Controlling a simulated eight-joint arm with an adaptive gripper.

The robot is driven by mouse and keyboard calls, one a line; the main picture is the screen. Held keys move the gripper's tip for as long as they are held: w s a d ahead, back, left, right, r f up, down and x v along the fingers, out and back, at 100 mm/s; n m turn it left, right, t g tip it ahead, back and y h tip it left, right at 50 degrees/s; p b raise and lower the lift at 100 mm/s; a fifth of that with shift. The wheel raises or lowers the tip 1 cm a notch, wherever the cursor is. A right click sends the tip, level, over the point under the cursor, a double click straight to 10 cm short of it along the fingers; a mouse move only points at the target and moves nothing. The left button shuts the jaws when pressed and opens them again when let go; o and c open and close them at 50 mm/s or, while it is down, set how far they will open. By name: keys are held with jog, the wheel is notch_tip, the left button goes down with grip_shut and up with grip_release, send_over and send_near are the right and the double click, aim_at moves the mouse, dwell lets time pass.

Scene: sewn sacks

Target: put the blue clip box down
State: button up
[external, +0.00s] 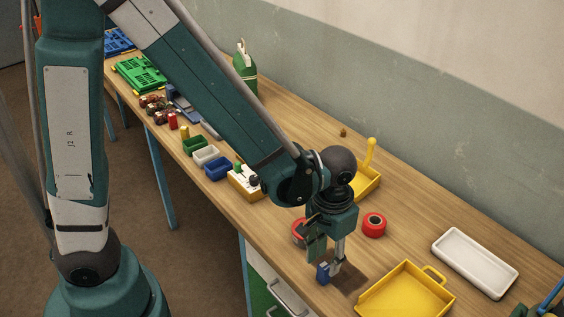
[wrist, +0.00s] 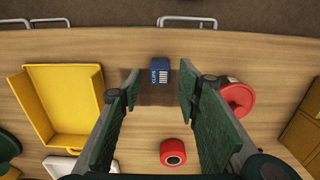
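The blue clip box (external: 323,273) is small, with a white label, and stands on the wooden table near its front edge. In the wrist view the box (wrist: 160,76) shows in the gap between my fingertips, with visible space on both sides. My gripper (external: 327,262) points down at the box. Its two green-padded fingers (wrist: 159,84) are apart and look open, with nothing pinched between them. In the external view the fingers partly overlap the box, so the exact height of the tips over the table is hard to tell.
A yellow tray (external: 399,312) lies right of my gripper, with a white tray (external: 474,263) beyond. A red roll (external: 374,224) sits behind; another red round item (wrist: 237,97) is close beside a finger. Small bins (external: 217,168) stand left. Drawer handles (wrist: 187,21) project below the front edge.

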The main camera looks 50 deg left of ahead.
aim_at(324, 266)
notch_tip(324, 266, up, 8)
jog(key=shift+r+p, duration=0.15)
jog(key=shift+p, duration=0.2)
dwell(0.4)
dwell(0.5)
jog(key=s+a+r+t, duration=0.3)
jog(key=s+a+r, duration=0.1)
jog(key=a+r, duration=0.4)
jog(key=s+a+r+t, duration=0.3)
jog(key=a+r, duration=0.5)
jog(key=a, duration=0.3)
jog(key=shift+s+a+r+t, duration=0.25)
jog(key=shift+s+r+t, duration=0.1)
jog(key=shift+t, duration=0.25)
